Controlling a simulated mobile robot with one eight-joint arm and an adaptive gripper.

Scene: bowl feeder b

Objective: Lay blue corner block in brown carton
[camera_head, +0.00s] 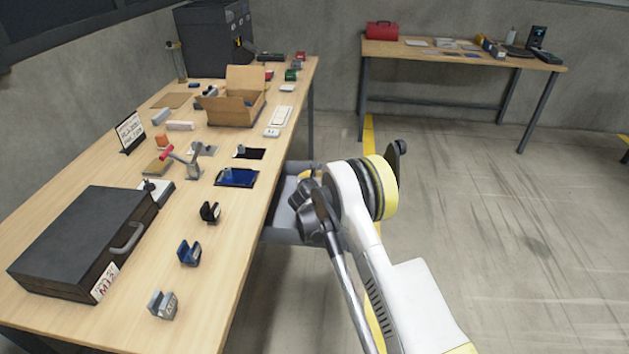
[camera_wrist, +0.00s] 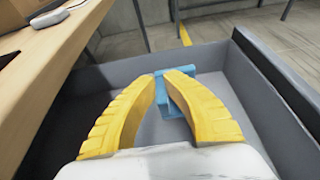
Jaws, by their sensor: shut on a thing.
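The blue corner block (camera_wrist: 168,104) shows in the wrist view between the yellow fingertips of my gripper (camera_wrist: 161,80). The fingers are shut on it, inside a grey open drawer (camera_wrist: 105,78); I cannot tell whether the block touches its floor. In the head view my arm hides the block and fingers, beside the grey drawer (camera_head: 283,236) at the table's right edge. The brown carton (camera_head: 228,116) stands open, flaps up, toward the back of the wooden table, away from my gripper. Its inside is mostly hidden.
The drawer wall (camera_wrist: 285,90) rises close on the right. On the table (camera_head: 218,277) are a dark case (camera_head: 80,240), a red-handled clamp (camera_head: 190,158), a blue tray (camera_head: 237,178) and several small blocks near the front. A white keypad (camera_head: 282,116) lies right of the carton.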

